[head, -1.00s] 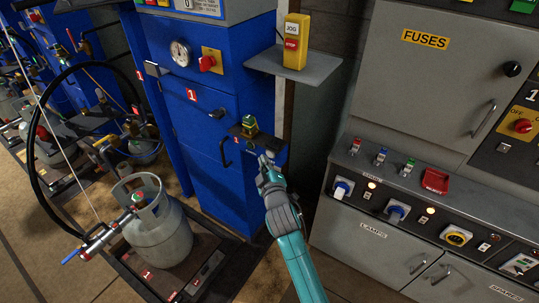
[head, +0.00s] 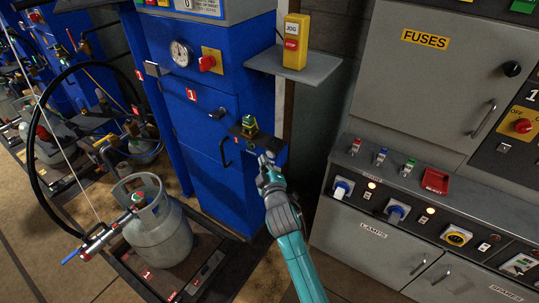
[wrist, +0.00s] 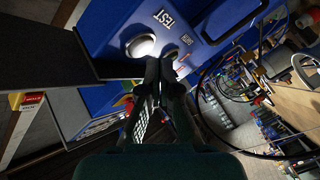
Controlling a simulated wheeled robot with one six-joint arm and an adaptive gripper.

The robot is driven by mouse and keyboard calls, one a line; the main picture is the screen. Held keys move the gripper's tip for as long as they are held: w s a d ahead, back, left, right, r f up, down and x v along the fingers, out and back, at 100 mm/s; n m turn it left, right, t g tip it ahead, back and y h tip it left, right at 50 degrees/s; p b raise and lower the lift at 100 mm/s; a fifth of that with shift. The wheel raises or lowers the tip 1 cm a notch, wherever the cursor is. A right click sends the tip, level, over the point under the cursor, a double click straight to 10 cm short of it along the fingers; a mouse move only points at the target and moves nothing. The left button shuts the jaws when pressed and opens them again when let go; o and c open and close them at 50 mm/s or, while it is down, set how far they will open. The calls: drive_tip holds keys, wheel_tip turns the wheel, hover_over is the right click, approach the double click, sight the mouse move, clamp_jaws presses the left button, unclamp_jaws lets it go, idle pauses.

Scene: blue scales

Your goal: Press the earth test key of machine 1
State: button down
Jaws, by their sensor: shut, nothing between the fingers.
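Machine 1 is the blue cabinet (head: 205,140) with a red "1" label (head: 192,94). In the wrist view its blue panel (wrist: 200,18) carries the word TEST and smaller lettering that I cannot read surely. A pale round part (wrist: 140,47) sits below TEST, with a darker round part (wrist: 170,53) beside it; I cannot tell surely which is the earth test key. My gripper (head: 266,157) is shut and empty at the cabinet's right front, below the small shelf. In the wrist view its fingertips (wrist: 160,66) are close to the round parts; contact cannot be told.
A small dark shelf (head: 262,141) with a green and yellow item (head: 249,125) juts out just above my gripper. A grey shelf (head: 318,72) holds the yellow jog box (head: 296,42). A grey gas cylinder (head: 160,240) stands at left, a grey fuse cabinet (head: 415,85) at right.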

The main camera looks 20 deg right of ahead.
drive_tip(key=shift+w+d, duration=0.1)
drive_tip(key=shift+w+d, duration=0.15)
drive_tip(key=shift+d, duration=0.1)
idle(0.3)
drive_tip(key=shift+w+d, duration=0.25)
drive_tip(key=shift+d, duration=0.05)
idle(0.8)
drive_tip(key=shift+s+a, duration=0.5)
drive_tip(key=shift+a, duration=0.15)
drive_tip(key=shift+a, duration=0.1)
drive_tip(key=s+a, duration=0.1)
drive_tip(key=a, duration=0.1)
drive_tip(key=s+a, duration=0.2)
idle(0.7)
idle(0.6)
